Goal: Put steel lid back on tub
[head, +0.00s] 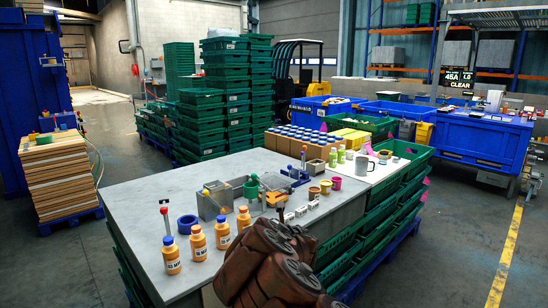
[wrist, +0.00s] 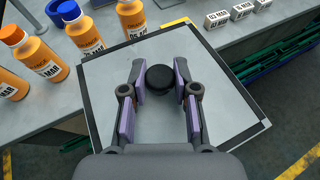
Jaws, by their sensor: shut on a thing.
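In the wrist view a square grey steel lid (wrist: 163,118) with dark edges fills the middle. A round black knob (wrist: 159,78) stands on its top. My gripper (wrist: 160,82) is shut on this knob, one purple-padded finger on each side. The lid covers part of the bench edge, with dark floor showing beyond it. In the head view my brown arm is in the foreground, and the gripper and lid cannot be made out. A grey open container (head: 209,204) stands on the bench; I cannot tell for sure if it is the tub.
Orange bottles (head: 198,242) and a blue ring (head: 187,223) stand at the bench's near left. Small white labelled blocks (wrist: 243,11) lie at its front edge. Cups, a mug (head: 364,165) and green bottles stand to the right. The bench's left part (head: 130,200) is clear.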

